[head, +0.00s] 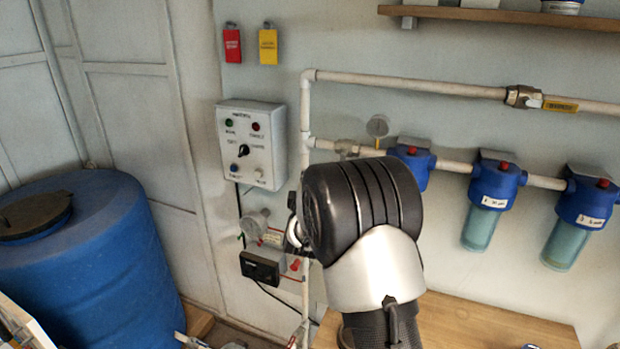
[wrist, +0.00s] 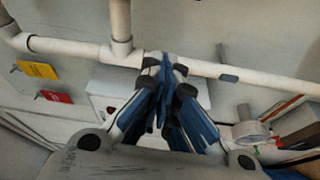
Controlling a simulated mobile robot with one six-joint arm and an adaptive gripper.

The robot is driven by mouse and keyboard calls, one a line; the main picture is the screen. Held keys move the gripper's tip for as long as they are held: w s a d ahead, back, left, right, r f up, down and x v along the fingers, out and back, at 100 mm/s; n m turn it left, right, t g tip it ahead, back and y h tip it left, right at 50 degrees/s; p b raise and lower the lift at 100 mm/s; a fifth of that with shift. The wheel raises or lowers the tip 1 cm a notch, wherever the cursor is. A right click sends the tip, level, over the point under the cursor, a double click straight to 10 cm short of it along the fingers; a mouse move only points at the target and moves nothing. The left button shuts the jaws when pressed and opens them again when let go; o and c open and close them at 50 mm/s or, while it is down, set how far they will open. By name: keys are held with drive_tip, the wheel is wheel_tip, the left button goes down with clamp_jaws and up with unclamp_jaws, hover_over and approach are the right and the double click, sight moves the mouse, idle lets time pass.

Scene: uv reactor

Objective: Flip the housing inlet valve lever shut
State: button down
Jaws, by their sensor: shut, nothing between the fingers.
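In the head view a metal valve body (head: 345,147) sits on the lower white pipe, left of the blue filter housings. It is probably the housing inlet valve. My dark wrist and arm cover the area just below it, and I cannot make out its lever. In the wrist view my gripper (wrist: 165,66) is shut and empty, its blue and black fingers together in front of a white pipe (wrist: 70,50). I cannot tell whether the fingertips touch the pipe. In the head view the fingers are mostly hidden behind my arm.
A second valve (head: 520,97) with a yellow lever (head: 560,105) is on the upper pipe. A gauge (head: 377,127) stands near the lower valve. A control box (head: 250,145) is left of the pipes. A blue barrel (head: 90,270) stands left; a wooden tabletop (head: 480,325) lies below.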

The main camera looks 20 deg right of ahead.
drive_tip(key=d+v, duration=0.1)
drive_tip(key=v, duration=0.7)
drive_tip(key=shift+s+r, duration=0.2)
drive_tip(key=shift+s, duration=0.45)
